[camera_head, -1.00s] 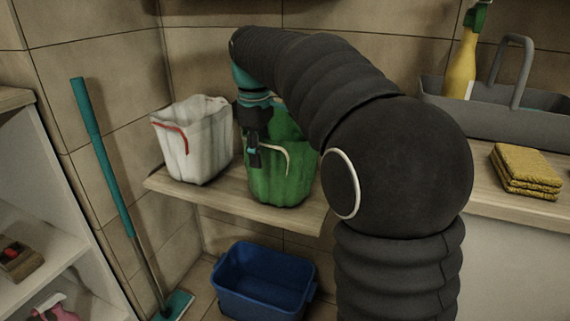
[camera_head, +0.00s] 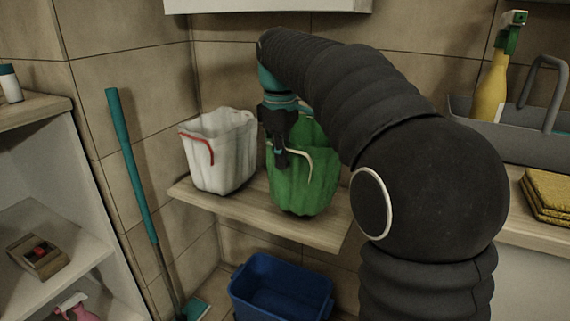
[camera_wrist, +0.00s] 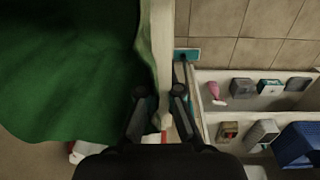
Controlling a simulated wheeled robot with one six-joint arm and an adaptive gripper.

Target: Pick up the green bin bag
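The green bin bag (camera_head: 302,183) stands upright on the wooden shelf (camera_head: 235,207), with a pale tie on its front. My gripper (camera_head: 281,160) points down at the bag's upper left side and overlaps it in the head view. In the wrist view the green bag (camera_wrist: 65,65) fills the left side. My gripper's two fingers (camera_wrist: 159,95) are apart there, with the bag's edge beside the left one and a pale strip between them. I cannot tell whether they touch the bag.
A white bag (camera_head: 221,152) with a red tie stands just left on the shelf. A blue tub (camera_head: 279,287) is below. A teal-handled mop (camera_head: 131,165) leans at the left. A grey caddy (camera_head: 540,143) and yellow sponges (camera_head: 547,190) are at the right.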

